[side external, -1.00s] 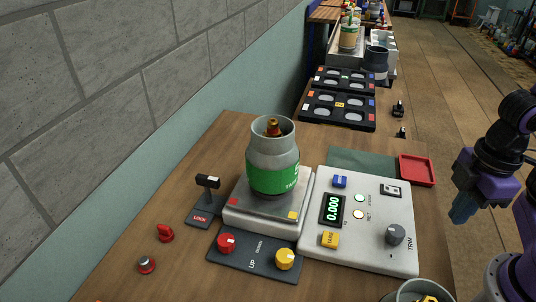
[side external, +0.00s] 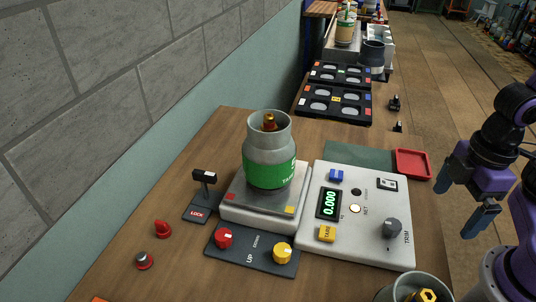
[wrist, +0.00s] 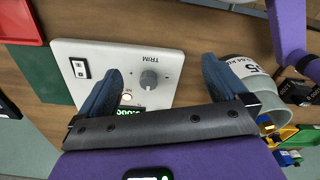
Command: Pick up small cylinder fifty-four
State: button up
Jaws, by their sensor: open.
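My gripper (side external: 463,200) hangs at the right, beyond the scale panel's right edge, open and empty. In the wrist view its two blue fingers (wrist: 162,68) are spread wide over the panel. No cylinder is clearly readable as fifty-four. A grey container (side external: 384,293) with a gold piece inside is cut off at the bottom right. A pale container with partly readable dark markings (wrist: 240,70) lies beyond the right finger in the wrist view. A grey container with a green band (side external: 268,150) stands upright on the scale plate (side external: 236,200), with a gold-brown piece in its mouth.
The scale panel (side external: 370,250) has a trim knob (side external: 392,228) and a display reading 0.000. A red tray (side external: 412,164) and green mat (side external: 350,154) lie behind it. Black trays (side external: 335,114) stand farther back.

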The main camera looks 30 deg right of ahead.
notch_tip(320, 180, up, 23)
jog(key=m+y, duration=0.1)
jog(key=m, duration=2.9)
send_over(270, 114)
jog(key=d, duration=0.3)
jog(key=shift+m, duration=0.3)
jog(key=f, duration=0.4)
jog(key=a+f, duration=0.1)
jog(key=f, duration=0.3)
jog(key=a+f, duration=0.1)
jog(key=f, duration=0.3)
jog(key=shift+s+f, duration=0.1)
jog(key=shift+s, duration=0.05)
jog(key=shift+a+f, duration=0.2)
jog(key=shift+f, duration=0.7)
jog(key=shift+a+f, duration=0.25)
jog(key=shift+f, duration=0.6)
jog(key=shift+a+f, duration=0.2)
jog(key=shift+f, duration=0.7)
jog(key=shift+r, duration=0.1)
jog(key=c, duration=1.7)
